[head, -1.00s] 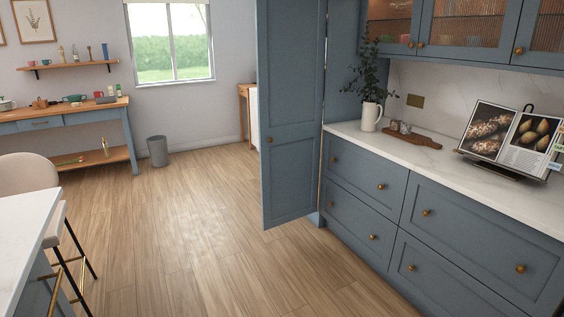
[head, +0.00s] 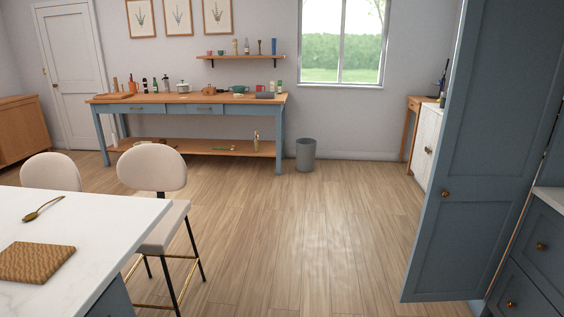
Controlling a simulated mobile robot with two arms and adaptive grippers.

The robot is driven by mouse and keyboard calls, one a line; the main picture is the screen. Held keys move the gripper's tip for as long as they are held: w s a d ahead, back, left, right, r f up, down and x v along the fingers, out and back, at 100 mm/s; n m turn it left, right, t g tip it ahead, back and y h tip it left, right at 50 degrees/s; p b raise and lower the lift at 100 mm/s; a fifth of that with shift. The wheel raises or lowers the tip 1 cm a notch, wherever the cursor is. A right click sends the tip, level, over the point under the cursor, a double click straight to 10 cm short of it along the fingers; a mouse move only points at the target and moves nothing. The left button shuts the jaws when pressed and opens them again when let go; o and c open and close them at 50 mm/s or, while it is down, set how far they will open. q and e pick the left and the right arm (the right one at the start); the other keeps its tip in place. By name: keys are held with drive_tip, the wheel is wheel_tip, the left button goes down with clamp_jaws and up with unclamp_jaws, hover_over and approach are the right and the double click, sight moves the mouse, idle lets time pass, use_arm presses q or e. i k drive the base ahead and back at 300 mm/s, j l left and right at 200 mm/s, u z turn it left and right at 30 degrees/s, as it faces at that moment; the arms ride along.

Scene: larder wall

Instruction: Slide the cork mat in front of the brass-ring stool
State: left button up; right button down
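A brown, square, textured mat (head: 37,262), which looks like the cork mat, lies flat on the white island top (head: 95,222) at the lower left. Its left edge is close to the picture's edge. Two beige stools stand along the island's far side. The nearer stool (head: 152,168) has black legs and a brass-coloured foot rail. The other stool (head: 50,171) is further left; its legs are hidden behind the island, so I cannot tell whether it has brass. Neither of my grippers is in view.
Open wood floor (head: 300,235) stretches right of the island. A tall blue door (head: 470,160) stands at the right. A blue-legged workbench (head: 180,98) and a grey bin (head: 306,154) stand by the back wall.

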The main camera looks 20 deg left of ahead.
sight(20, 262)
drive_tip(key=i+z, duration=0.15)
drive_tip(key=i, duration=1.65)
drive_tip(key=i+u, duration=0.2)
drive_tip(key=u, duration=1.7)
drive_tip(key=k+l, duration=0.05)
